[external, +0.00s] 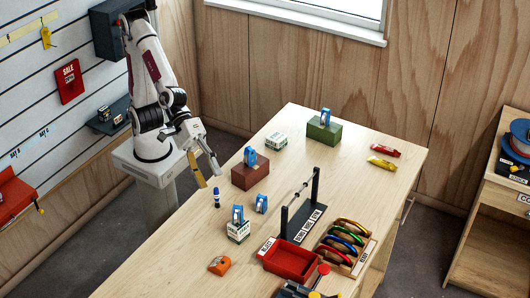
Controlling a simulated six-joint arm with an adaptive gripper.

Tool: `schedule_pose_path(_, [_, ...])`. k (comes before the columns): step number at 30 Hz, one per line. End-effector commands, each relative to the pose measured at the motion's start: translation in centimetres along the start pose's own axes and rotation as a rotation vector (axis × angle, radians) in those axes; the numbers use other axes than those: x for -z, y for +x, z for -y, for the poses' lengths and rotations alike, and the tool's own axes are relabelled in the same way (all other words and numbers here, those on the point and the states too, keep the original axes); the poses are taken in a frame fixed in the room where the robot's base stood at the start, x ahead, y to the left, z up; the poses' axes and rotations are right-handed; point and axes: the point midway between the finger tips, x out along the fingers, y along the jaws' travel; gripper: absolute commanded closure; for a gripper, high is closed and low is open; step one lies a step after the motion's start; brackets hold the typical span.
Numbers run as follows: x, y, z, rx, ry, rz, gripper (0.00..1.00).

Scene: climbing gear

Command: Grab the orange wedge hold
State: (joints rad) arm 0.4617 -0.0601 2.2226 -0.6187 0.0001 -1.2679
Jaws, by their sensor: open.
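The orange wedge hold (219,265) lies on the wooden table near its front left edge, with a dark spot on its face. My gripper (208,177) is open and empty, high at the table's left side. It is above and behind the hold in the picture, well apart from it. Nothing hides the hold.
A white box with a blue item on it (238,231) stands behind the hold. A marker bottle (216,198) and a brown block (249,177) are near my gripper. A red tray (292,261) and a rack (305,215) stand to the right. The table's front left is clear.

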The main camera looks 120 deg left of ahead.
Motion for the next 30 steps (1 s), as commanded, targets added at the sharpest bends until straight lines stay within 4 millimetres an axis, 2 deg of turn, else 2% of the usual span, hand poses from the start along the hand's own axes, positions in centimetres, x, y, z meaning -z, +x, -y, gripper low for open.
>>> schedule_pose_path(1, [-0.7, 1.2, 0.1, -0.007, -0.061, 0.0, 0.43])
schedule_pose_path(8, [-2.8, 5.7, -0.1, -0.072, -0.359, -0.015, 0.43])
schedule_pose_path(16, [-4.9, 10.4, 1.2, -0.154, -0.697, -0.042, 0.43])
schedule_pose_path(23, [-6.2, 13.9, 3.5, -0.241, -0.967, -0.071, 0.43])
schedule_pose_path(30, [-7.0, 16.6, 6.8, -0.356, -1.222, -0.097, 0.43])
